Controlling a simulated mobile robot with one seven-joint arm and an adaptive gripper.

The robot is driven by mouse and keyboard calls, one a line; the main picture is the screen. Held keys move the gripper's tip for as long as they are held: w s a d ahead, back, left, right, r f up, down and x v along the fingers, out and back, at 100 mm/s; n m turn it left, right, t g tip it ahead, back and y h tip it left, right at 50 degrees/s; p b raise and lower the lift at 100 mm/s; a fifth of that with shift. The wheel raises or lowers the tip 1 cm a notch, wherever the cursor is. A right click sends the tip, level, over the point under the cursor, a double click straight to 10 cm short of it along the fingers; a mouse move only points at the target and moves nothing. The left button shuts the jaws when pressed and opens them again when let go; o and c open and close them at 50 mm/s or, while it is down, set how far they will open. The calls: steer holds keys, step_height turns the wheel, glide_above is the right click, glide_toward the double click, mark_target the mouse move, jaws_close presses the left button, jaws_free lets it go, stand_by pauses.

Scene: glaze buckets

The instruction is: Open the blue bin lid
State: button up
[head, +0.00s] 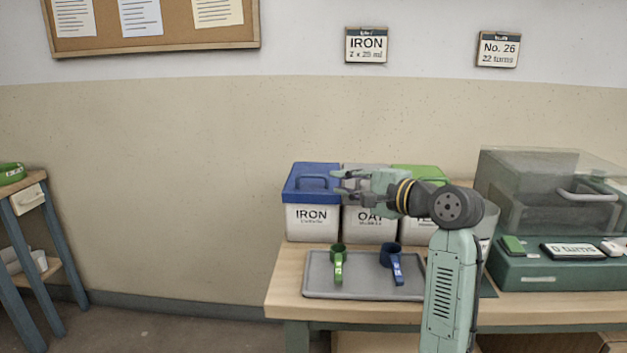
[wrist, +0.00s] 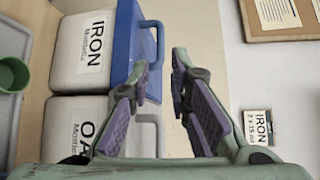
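The IRON bin (head: 312,222) is white with a blue lid (head: 300,168), which lies shut on top. The lid has a raised blue handle (head: 313,181). In the wrist view the lid (wrist: 124,40) and its handle (wrist: 160,38) show just ahead of the fingertips. My gripper (head: 337,183) is open and empty, its fingers pointing left at the lid's right side. In the wrist view my gripper (wrist: 160,63) has one finger either side of the handle's line. The handle looks apart from the fingers; the exact gap is unclear.
A grey-lidded OAT bin (head: 368,225) and a green-lidded bin (head: 420,175) stand close to the right, partly behind my arm. A grey tray (head: 365,289) with a green scoop (head: 338,265) and blue scoop (head: 392,260) lies in front. A clear-covered machine (head: 540,190) stands at right.

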mark_target(316, 176)
steer(key=p+x, duration=0.1)
steer(key=x, duration=0.9)
steer(key=shift+w+a, duration=0.1)
steer(key=shift+a, duration=0.1)
steer(key=shift+c, duration=0.3)
jaws_close()
